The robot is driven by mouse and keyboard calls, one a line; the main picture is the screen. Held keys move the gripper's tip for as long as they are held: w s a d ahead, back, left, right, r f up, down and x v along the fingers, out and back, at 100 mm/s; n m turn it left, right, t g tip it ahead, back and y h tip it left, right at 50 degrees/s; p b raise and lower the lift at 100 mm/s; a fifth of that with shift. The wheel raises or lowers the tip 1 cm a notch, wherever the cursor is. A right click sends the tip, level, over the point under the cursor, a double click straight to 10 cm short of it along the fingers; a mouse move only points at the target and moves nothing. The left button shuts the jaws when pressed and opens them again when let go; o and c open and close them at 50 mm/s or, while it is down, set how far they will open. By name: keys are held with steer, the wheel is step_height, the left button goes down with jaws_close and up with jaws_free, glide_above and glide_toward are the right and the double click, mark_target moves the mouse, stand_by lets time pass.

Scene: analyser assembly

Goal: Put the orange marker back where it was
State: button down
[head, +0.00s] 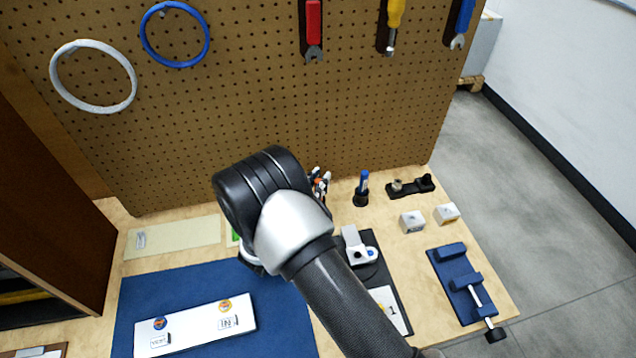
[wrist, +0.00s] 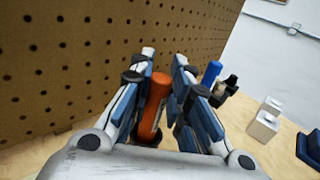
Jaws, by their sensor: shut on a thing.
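The orange marker (wrist: 152,108) is between the two fingers of my gripper (wrist: 164,60) in the wrist view, slightly tilted. My gripper is shut on it, close in front of the pegboard. In the head view my gripper (head: 320,183) shows small beyond my arm, near the back of the bench, and the marker is mostly hidden there. A blue marker (head: 364,181) stands upright in a black holder (head: 361,198) just right of my gripper; the blue marker also shows in the wrist view (wrist: 211,73).
The pegboard (head: 240,110) with hanging tools rises behind the bench. A black fixture (head: 411,187), two white blocks (head: 412,222) (head: 446,214) and a blue vise (head: 462,283) are to the right. A white panel (head: 195,325) lies on the blue mat (head: 275,335).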

steer(key=shift+f, duration=0.1)
steer(key=c, duration=1.5)
jaws_free()
steer(key=shift+s+a, duration=0.1)
steer(key=p+v, duration=0.3)
steer(key=v, duration=0.9)
steer(key=s+d+r+m+g+h, duration=0.1)
steer(key=s+d+r+m+g, duration=0.3)
steer(key=d+r+m+g, duration=0.55)
steer(key=s+d+r+m+g+h, duration=0.1)
steer(key=s+d+r+m+g, duration=0.25)
steer(key=d+r+m, duration=0.7)
steer(key=s+d+r+m+y, duration=0.1)
steer(key=s+r+m+y, duration=0.1)
steer(key=s, duration=0.3)
steer(key=s+d+r+m+t+y, duration=0.1)
steer(key=s+r+m+y, duration=0.1)
steer(key=s+m+y, duration=0.2)
steer(key=s+r+m+t+y, duration=0.1)
steer(key=s+r+m+y, duration=0.1)
steer(key=s+m+y, duration=0.2)
steer(key=shift+s+d+y, duration=0.2)
steer(key=shift+s, duration=0.5)
steer(key=shift+s+d+y, duration=0.2)
steer(key=shift+s, duration=0.45)
